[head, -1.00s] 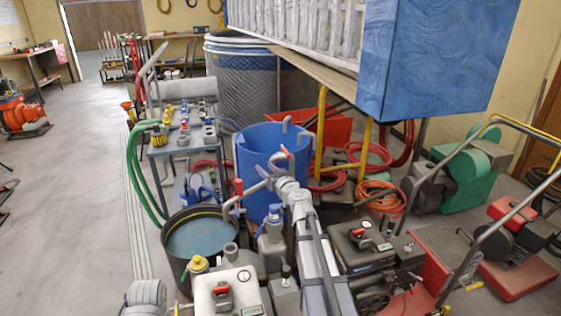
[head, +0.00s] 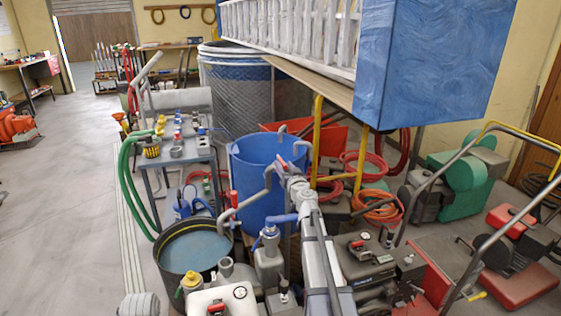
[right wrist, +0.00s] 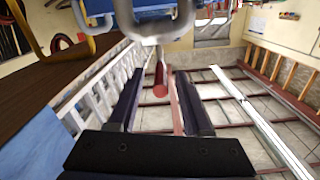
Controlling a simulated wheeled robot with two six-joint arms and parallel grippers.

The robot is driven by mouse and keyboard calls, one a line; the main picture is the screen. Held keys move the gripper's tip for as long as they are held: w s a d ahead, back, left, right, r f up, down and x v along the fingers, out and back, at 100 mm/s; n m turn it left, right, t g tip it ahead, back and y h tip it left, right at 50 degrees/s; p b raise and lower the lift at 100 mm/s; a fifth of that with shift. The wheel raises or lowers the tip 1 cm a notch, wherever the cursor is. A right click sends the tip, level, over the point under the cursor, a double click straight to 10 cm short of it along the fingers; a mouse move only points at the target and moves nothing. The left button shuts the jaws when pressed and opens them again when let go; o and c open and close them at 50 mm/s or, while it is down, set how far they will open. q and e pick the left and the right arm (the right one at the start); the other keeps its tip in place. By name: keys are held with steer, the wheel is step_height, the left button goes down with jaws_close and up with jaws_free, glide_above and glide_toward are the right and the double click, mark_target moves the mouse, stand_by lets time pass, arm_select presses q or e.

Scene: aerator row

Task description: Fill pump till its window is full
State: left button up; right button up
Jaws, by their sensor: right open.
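My right arm reaches in from the bottom, and its gripper (head: 285,170) is beside a small red handle (head: 283,164) on a grey pipe. In the right wrist view my jaws (right wrist: 160,76) are open, with a red rod (right wrist: 160,80) showing between them. I cannot tell whether they touch it. The pipe (head: 262,193) bends down to a spout with a red grip (head: 233,200), near a dark round tub (head: 165,268) holding bluish liquid. A white housing (head: 205,300) with a round dial stands in front; I cannot tell whether it is the pump. My left gripper is not in view.
A large blue barrel (head: 250,160) stands behind the pipe. A bench (head: 163,152) with small fittings is at left. A big blue block (head: 430,60) hangs overhead at right. Red and green machines crowd the right. The floor (head: 70,220) at left is clear.

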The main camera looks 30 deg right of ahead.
mark_target(281, 158)
steer(key=x, duration=0.5)
jaws_close()
stand_by(1.4)
